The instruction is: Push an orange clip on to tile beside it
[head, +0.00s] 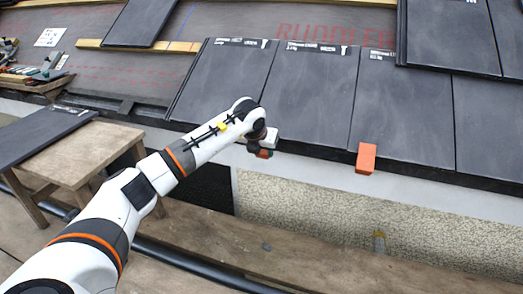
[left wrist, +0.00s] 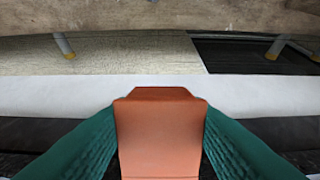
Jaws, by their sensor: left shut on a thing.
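My left gripper (head: 262,150) is at the lower edge of the roof, where the left and middle dark tiles meet. It is shut on an orange clip (left wrist: 160,135), which shows between green finger pads in the left wrist view. In the head view only a small part of this clip (head: 264,154) shows under the gripper. A second orange clip (head: 366,158) sits at the lower edge between the middle tile (head: 312,95) and the right tile (head: 402,115). The left tile (head: 222,80) lies behind my gripper. Whether the held clip touches a tile is hidden. My right gripper is not in view.
A wooden bench (head: 85,155) with a loose dark tile (head: 40,135) stands at the left. Tools (head: 45,75) lie on the roof at far left. A pale gutter strip (head: 310,175) runs below the tiles, with a wooden plank walkway (head: 300,255) below it.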

